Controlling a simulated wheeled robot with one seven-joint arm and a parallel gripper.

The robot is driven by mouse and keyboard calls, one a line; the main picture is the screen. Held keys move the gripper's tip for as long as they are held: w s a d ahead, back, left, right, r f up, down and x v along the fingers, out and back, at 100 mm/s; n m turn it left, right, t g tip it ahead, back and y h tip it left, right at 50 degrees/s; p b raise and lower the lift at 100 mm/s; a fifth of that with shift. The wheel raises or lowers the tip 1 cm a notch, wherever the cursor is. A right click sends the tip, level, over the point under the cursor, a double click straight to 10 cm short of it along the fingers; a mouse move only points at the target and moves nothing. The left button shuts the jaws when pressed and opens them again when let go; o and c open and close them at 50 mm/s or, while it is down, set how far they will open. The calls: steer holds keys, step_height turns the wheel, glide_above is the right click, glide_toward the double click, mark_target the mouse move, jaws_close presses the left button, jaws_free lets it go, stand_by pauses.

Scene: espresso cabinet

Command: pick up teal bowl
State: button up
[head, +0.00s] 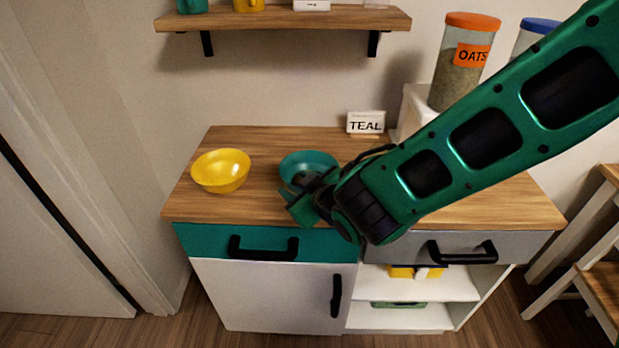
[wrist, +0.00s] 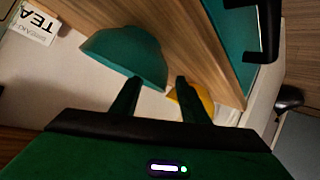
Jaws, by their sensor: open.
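The teal bowl (head: 303,164) stands on the wooden cabinet top, right of the yellow bowl, partly hidden behind my gripper in the head view. My gripper (head: 300,205) is at the bowl's near side. In the wrist view the teal bowl (wrist: 128,55) lies just beyond the two fingers of my gripper (wrist: 157,85). The fingers are apart with nothing held between them. Whether a finger touches the bowl's rim I cannot tell.
A yellow bowl (head: 221,170) stands to the left on the top. An oats jar (head: 465,62) is on a white stand at back right. A shelf (head: 283,20) hangs above. The teal drawer (head: 210,242) is shut.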

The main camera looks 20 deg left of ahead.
steer(key=shift+x, duration=1.95)
steer(key=shift+d+f, duration=0.1)
jaws_close()
